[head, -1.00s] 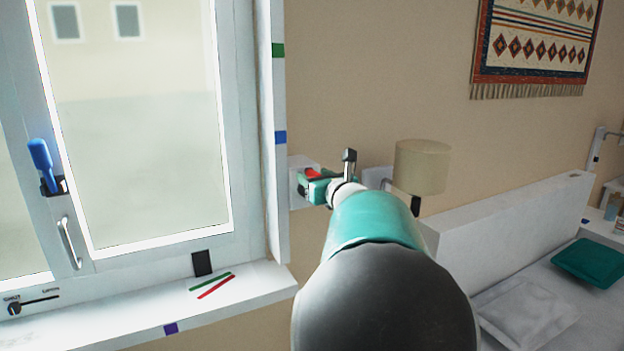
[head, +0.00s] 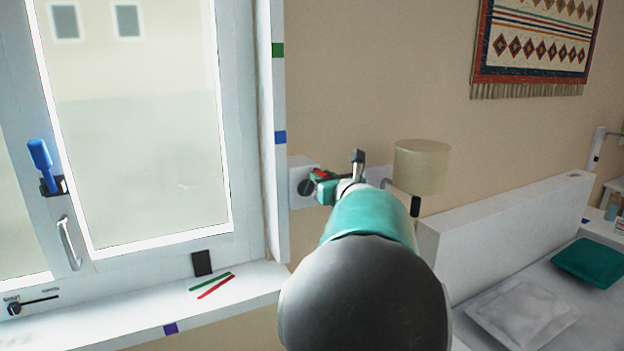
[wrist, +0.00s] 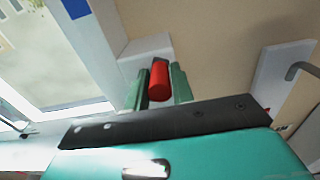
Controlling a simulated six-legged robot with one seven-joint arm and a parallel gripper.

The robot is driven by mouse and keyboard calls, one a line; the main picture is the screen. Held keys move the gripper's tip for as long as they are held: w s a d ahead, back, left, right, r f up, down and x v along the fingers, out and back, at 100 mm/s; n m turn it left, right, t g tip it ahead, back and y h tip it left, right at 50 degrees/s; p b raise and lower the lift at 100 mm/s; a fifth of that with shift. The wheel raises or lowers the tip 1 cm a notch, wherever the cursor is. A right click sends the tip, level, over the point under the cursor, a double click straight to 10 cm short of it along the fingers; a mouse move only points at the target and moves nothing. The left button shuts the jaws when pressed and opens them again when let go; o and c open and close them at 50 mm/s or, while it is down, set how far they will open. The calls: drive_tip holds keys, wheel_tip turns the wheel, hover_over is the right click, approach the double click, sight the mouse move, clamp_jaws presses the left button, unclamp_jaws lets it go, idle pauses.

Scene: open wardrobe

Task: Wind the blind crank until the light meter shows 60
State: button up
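A red crank handle (head: 321,174) with a dark round hub (head: 306,187) sits on a white box (head: 296,176) on the wall, right of the window. My gripper (head: 325,186) is at the handle and partly hides it. In the wrist view the red handle (wrist: 159,80) stands between my two green fingers (wrist: 159,88), close against both. A small dark upright device (head: 202,263) on the sill may be the light meter; I cannot read any number on it.
The window (head: 145,130) has a blue-handled lever (head: 40,155) and a slider (head: 35,303) at lower left. Green and red strips (head: 213,284) lie on the sill (head: 110,325). A lamp (head: 422,167) and a bed headboard (head: 500,212) are right of my arm.

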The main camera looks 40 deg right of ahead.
idle(0.3)
drive_tip(key=shift+s+d+f, duration=0.2)
drive_tip(key=shift+d+f, duration=0.4)
drive_tip(key=shift+d, duration=0.15)
drive_tip(key=shift+s+d+f, duration=0.1)
drive_tip(key=shift+d+f, duration=0.15)
drive_tip(key=shift+f, duration=0.2)
drive_tip(key=shift+s+d+f, duration=0.1)
drive_tip(key=shift+d+f, duration=0.1)
drive_tip(key=shift+f, duration=0.25)
drive_tip(key=shift+d+f, duration=0.1)
drive_tip(key=shift+f, duration=0.8)
